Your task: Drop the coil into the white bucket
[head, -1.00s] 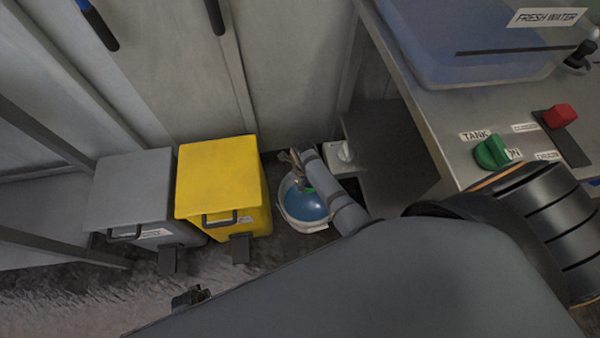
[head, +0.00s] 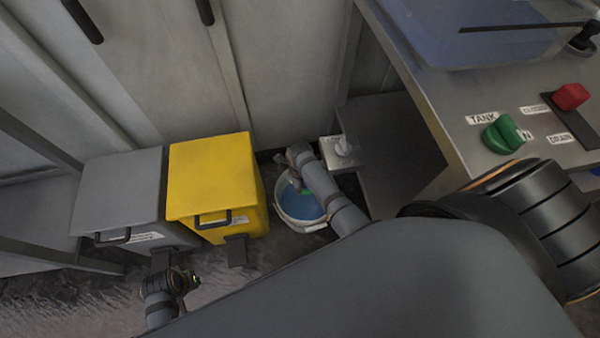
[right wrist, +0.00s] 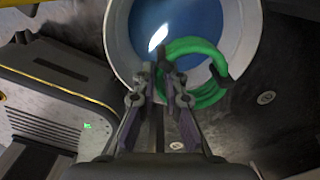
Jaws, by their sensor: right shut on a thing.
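The green coil (right wrist: 207,92) is a curved length of hose, gripped at its left side between the fingers of my right gripper (right wrist: 160,72). In the right wrist view it overlaps the opening and near rim of the white bucket (right wrist: 118,40), which has a blue inside. In the head view the bucket (head: 312,228) stands on the floor, with my right arm reaching down across it; the right gripper (head: 296,178) is mostly hidden there and only a bit of green shows. My left gripper (head: 188,282) shows small and dark at lower left; its jaws are unclear.
A yellow pedal bin (head: 210,178) and a grey bin (head: 118,192) stand left of the bucket. A metal counter (head: 450,110) with a green knob (head: 503,134) and red switch (head: 571,96) is at right. A white fitting (head: 341,152) sits behind the bucket.

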